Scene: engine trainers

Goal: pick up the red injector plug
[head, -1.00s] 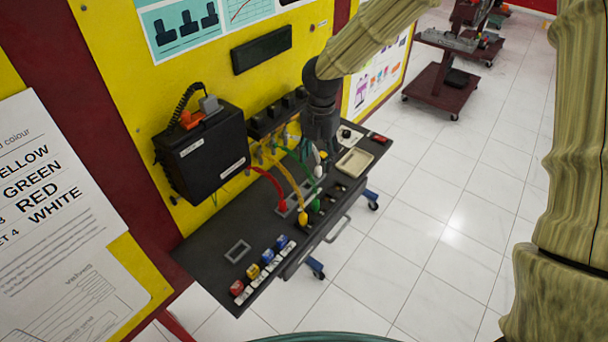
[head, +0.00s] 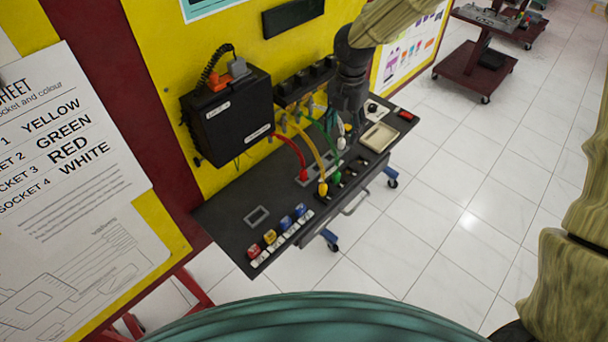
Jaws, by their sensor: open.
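The red injector plug (head: 304,174) lies at the end of a red lead on the black bench top (head: 232,202). The lead curves down from the row of black sockets (head: 304,82) on the yellow panel. A yellow plug (head: 323,189), a green plug (head: 337,176) and a white plug (head: 341,143) hang on similar leads to its right. My gripper (head: 348,118) is above the bench, right of and behind the red plug, near the white plug and apart from the red one. Its fingertips are small and partly hidden among the leads.
A black box (head: 228,122) with an orange connector hangs on the panel, left of the leads. Several coloured blocks (head: 277,232) line the bench's front left. A beige tray (head: 379,138) sits at the right end. A printed sheet (head: 75,150) is at left.

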